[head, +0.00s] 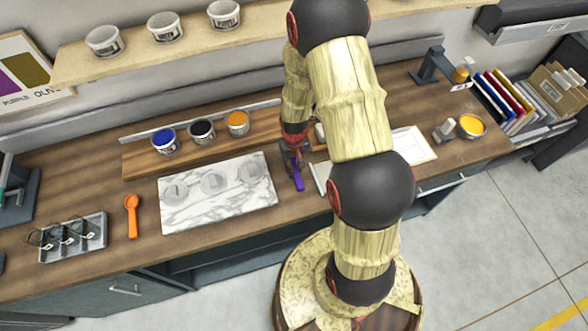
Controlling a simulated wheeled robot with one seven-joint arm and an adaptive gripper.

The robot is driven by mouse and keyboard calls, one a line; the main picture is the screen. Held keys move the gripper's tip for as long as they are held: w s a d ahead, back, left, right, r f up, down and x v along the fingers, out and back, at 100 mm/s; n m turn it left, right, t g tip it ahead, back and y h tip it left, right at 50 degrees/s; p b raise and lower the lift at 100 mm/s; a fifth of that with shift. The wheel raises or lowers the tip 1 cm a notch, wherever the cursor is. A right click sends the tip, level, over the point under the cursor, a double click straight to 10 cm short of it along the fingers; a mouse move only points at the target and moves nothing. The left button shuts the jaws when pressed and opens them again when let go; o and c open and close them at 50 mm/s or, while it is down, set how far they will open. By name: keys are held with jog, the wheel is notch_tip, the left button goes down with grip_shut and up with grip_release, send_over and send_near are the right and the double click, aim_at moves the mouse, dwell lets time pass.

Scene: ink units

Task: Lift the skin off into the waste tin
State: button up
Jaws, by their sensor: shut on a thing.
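My gripper (290,148) is over the bench, just right of the marble slab, partly hidden by my arm. It is shut on a slim purple thing (296,178) that points down and forward; I cannot tell its full shape. Three open tins of ink stand on a wooden riser: blue (164,140), black (202,131) and orange (238,122). Another tin with yellow-orange contents (472,126) stands at the right of the bench. I cannot make out a skin on any ink, nor tell which tin is for waste.
The marble slab (215,212) has three round marks. An orange scoop (132,215) and a grey rack (92,245) lie to its left. A white sheet (413,146) lies right of my arm. White tubs (165,26) stand on the shelf above.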

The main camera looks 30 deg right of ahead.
grip_shut()
jog(key=shift+r, duration=0.1)
jog(key=shift+r, duration=0.5)
jog(key=s+r, duration=0.1)
jog(key=r, duration=0.1)
jog(key=s+r, duration=0.2)
jog(key=r, duration=0.1)
jog(key=s+a+r, duration=0.1)
jog(key=r, duration=0.1)
jog(key=shift+s+r, duration=0.3)
jog(key=shift+r, duration=0.05)
jog(key=s+a+r, duration=0.2)
jog(key=s+r, duration=0.2)
jog(key=s, duration=0.5)
jog(key=shift+a, duration=0.15)
jog(key=shift+o, duration=0.4)
grip_release()
grip_shut()
